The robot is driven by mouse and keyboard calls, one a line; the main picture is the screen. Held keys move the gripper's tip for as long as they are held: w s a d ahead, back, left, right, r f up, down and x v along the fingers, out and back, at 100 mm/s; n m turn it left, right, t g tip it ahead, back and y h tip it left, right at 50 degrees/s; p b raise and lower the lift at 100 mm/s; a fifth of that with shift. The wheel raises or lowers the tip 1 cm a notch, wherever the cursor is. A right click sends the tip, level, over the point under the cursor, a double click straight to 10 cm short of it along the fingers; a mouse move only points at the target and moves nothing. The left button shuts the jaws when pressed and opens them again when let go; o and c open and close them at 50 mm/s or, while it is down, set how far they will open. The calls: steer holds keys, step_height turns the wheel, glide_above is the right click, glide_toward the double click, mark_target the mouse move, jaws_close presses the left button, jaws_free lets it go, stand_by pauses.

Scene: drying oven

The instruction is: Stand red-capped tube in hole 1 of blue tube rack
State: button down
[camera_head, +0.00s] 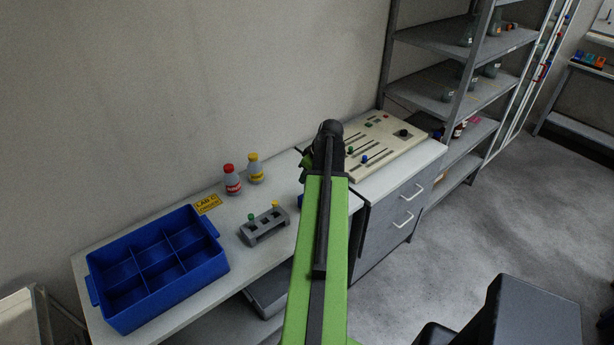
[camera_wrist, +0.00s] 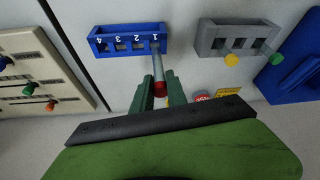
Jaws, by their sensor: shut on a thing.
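The blue tube rack (camera_wrist: 104,46) lies at the top of the wrist view, its holes numbered 1 to 4 from right to left. My gripper (camera_wrist: 160,88) is shut on the red-capped tube (camera_wrist: 158,68), with the red cap towards me between the fingers. The tube's far end is at hole 1, at the rack's right end. I cannot tell whether that end is inside the hole or just above it. In the head view my green arm hides the tube and nearly all of the blue rack, with only a sliver of blue beside the arm.
A grey rack (camera_head: 262,229) with green-capped and yellow-capped tubes stands left of my arm. Behind it are red-capped (camera_head: 232,182) and yellow-capped (camera_head: 255,170) bottles and a yellow label (camera_head: 208,204). A divided blue bin (camera_head: 213,268) is farther left. A control panel (camera_head: 380,135) is at right.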

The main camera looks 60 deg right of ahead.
steer(key=shift+f+b, duration=3.05)
steer(key=c, duration=1.3)
jaws_free()
steer(key=shift+o, duration=0.2)
steer(key=shift+r, duration=0.1)
steer(key=d+p+v, duration=0.1)
steer(key=p+v, duration=1.5)
steer(key=v, duration=0.1)
steer(key=shift+a, duration=0.5)
steer(key=shift+r, duration=0.15)
